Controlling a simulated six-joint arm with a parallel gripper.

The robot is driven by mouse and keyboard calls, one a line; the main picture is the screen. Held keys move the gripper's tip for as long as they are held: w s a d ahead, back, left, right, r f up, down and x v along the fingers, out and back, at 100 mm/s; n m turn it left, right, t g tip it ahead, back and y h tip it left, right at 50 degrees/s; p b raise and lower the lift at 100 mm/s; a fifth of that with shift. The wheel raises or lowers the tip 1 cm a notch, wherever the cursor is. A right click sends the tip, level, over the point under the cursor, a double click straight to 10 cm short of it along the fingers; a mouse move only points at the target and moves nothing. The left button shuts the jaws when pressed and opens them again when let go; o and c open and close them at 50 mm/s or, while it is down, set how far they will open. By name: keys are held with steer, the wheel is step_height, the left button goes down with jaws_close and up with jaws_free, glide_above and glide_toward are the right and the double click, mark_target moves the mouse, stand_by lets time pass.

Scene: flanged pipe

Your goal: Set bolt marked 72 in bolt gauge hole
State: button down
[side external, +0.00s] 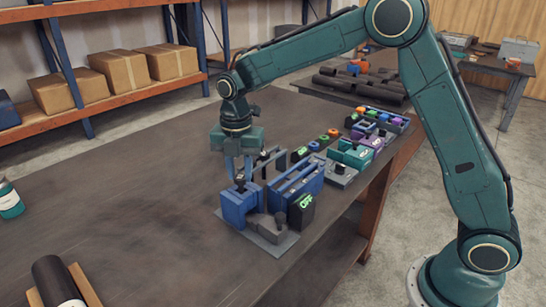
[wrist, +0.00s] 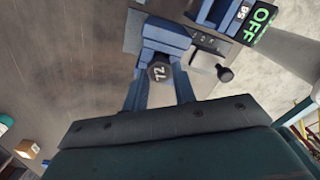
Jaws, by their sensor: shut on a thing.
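The bolt marked 72 (wrist: 160,72) shows its dark hexagonal head between my fingers in the wrist view. My gripper (side external: 240,178) points down and is shut on this bolt. A blue block (side external: 237,208), seemingly the bolt gauge, stands on a grey plate (side external: 262,241) right below the fingers. The block also shows in the wrist view (wrist: 167,36), just beyond the bolt head. The bolt's shank and the hole are hidden, so I cannot tell how far the bolt is in.
A black box with a green OFF display (side external: 301,211) stands right of the block, beside a blue slotted fixture (side external: 295,183). A lever with a dark knob (wrist: 225,74) sits close to my fingers. Several coloured parts lie farther back. The table's left is mostly clear.

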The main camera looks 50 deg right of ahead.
steer(key=shift+f, duration=1)
stand_by(0.6)
steer(key=c, duration=0.7)
jaws_free()
steer(key=shift+o, duration=0.2)
steer(key=shift+r, duration=0.2)
steer(key=shift+r, duration=3.35)
